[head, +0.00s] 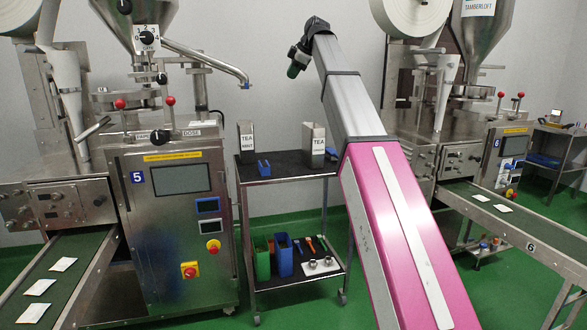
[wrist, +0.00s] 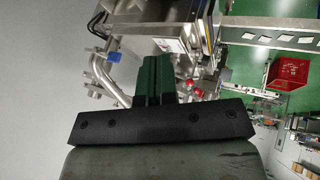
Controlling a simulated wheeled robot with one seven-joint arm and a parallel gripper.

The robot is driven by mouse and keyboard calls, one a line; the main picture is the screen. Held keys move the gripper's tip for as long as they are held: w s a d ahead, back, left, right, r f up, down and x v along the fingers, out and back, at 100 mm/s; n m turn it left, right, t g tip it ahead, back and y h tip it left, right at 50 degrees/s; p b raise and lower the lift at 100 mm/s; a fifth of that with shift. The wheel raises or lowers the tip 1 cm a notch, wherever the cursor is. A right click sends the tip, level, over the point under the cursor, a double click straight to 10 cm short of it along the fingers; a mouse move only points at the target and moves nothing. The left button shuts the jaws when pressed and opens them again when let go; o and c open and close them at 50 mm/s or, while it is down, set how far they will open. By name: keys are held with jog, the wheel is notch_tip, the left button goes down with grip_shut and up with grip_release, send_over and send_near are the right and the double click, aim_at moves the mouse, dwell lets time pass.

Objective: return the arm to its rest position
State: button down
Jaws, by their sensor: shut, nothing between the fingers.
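My arm (head: 400,230) rises from the lower right of the head view, with a magenta lower link and a grey upper link. It leans up and to the left. My gripper (head: 293,70) is at its top end, small and dark green, in front of the pale wall and above the trolley in the picture. In the wrist view the two green fingers of my gripper (wrist: 153,78) lie together, shut and empty. Nothing touches them.
Packing machine 5 (head: 170,220) stands left, machine 6 (head: 465,150) right, each with a conveyor carrying teabags. A trolley (head: 290,172) between them holds TEA tins, tools and bins. A red crate (wrist: 288,73) shows in the wrist view. Green floor is open right of the trolley.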

jog(key=s+d+f+m+g+h, duration=0.1)
jog(key=s+d+f+m, duration=0.15)
jog(key=f, duration=1.15)
jog(key=s+d+f+m+h, duration=0.15)
jog(key=d+f+m, duration=0.25)
jog(key=f, duration=1)
jog(key=s+d+f+m+g+h, duration=0.1)
jog(key=s+d+f+m, duration=0.2)
jog(key=f, duration=1.1)
jog(key=s+d+f+m, duration=0.3)
jog(key=s+f, duration=0.5)
jog(key=f, duration=0.1)
jog(key=s+d+f+m+g+h, duration=0.1)
jog(key=s+d+f+m, duration=0.2)
jog(key=s+f, duration=0.5)
jog(key=s+d+f+m+g+h, duration=0.1)
jog(key=s+d+f+m, duration=0.2)
jog(key=s+f, duration=0.6)
notch_tip(320, 180, down, 2)
jog(key=shift+d+f, duration=0.25)
jog(key=shift+d, duration=0.15)
jog(key=shift+m, duration=0.25)
